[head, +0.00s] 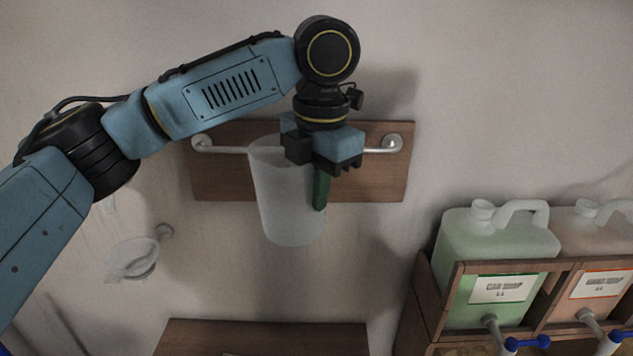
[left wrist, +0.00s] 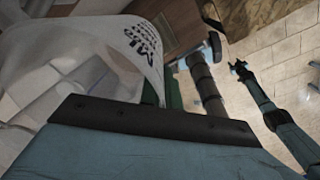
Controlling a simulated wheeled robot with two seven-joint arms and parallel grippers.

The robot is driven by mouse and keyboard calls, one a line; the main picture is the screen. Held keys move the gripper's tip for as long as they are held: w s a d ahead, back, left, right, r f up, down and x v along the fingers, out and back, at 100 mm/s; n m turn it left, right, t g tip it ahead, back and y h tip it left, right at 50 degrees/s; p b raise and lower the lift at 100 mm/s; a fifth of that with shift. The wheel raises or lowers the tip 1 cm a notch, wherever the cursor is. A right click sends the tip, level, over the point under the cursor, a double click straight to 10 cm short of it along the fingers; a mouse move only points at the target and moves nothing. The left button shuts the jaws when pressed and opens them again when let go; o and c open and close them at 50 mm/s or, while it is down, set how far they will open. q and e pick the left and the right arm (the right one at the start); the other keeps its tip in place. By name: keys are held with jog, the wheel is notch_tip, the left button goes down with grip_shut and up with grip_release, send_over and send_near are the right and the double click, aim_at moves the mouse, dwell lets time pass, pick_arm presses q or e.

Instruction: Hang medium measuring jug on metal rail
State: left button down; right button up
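The medium measuring jug (head: 282,200) is translucent white with a green handle (head: 320,188). It is upright in front of the metal rail (head: 222,148), which is fixed to a wooden wall board. My left gripper (head: 322,160) is shut on the handle at the jug's upper right. It hides the handle's top and the rail's middle, so I cannot tell whether handle and rail touch. In the left wrist view the jug (left wrist: 105,45) shows black print, with the green handle (left wrist: 173,93) beside it. My right gripper (left wrist: 239,68) shows there, small and distant.
A wooden rack (head: 440,310) at the lower right holds a green detergent drum (head: 495,240) and a pinkish one (head: 592,232). A clear funnel-like holder (head: 135,260) is on the wall at the left. A wooden surface (head: 265,335) is below. The wall between is clear.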

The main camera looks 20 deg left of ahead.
dwell(0.4)
pick_arm(q)
jog(key=c, duration=1.6)
grip_release()
jog(key=shift+o, duration=0.2)
